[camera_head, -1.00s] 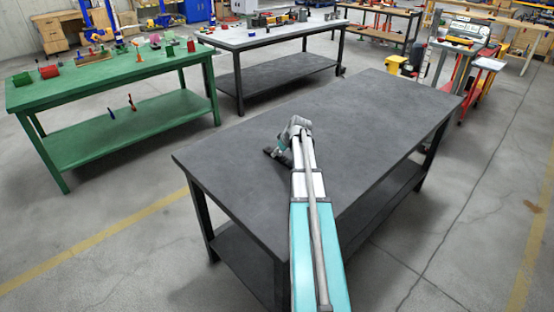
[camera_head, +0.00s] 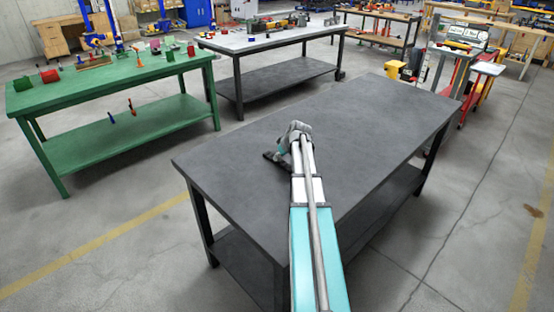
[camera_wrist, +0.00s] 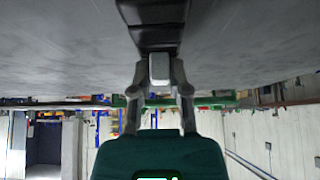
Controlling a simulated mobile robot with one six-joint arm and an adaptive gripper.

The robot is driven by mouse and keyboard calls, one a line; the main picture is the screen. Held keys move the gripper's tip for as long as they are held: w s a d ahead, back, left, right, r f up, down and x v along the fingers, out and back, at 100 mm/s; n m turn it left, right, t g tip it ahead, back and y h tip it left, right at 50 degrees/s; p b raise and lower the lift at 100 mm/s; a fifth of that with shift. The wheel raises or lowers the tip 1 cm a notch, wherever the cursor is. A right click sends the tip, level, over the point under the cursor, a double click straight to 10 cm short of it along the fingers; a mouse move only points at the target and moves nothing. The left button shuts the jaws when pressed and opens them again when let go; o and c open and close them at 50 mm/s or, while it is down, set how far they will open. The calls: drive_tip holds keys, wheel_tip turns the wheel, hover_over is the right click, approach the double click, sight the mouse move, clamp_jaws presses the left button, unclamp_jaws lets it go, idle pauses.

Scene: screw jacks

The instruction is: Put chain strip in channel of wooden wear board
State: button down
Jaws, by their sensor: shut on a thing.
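My gripper (camera_wrist: 159,62) is shut on a dark, ribbed piece (camera_wrist: 153,18), which spans the top middle of the wrist view. It looks like the chain strip, but its links are too dark to make out. In the head view my gripper (camera_head: 281,150) is small and reaches down over the dark grey table (camera_head: 365,130). A dark end shows at its tip, low over the tabletop; I cannot tell whether it touches. I cannot clearly identify the wooden wear board or its channel in either view.
The grey tabletop around my gripper is bare. A green table (camera_head: 60,95) with several small coloured objects stands at left. A white-topped table (camera_head: 245,40) with several parts stands behind. A yellow item (camera_head: 392,71) stands beyond the grey table's far side.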

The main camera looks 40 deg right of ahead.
drive_tip(key=shift+r+p, duration=1.4)
drive_tip(key=shift+r, duration=0.1)
drive_tip(key=s+d+r+p, duration=0.9)
drive_tip(key=s+r+p, duration=0.1)
drive_tip(key=shift+s, duration=0.35)
drive_tip(key=shift+d, duration=0.15)
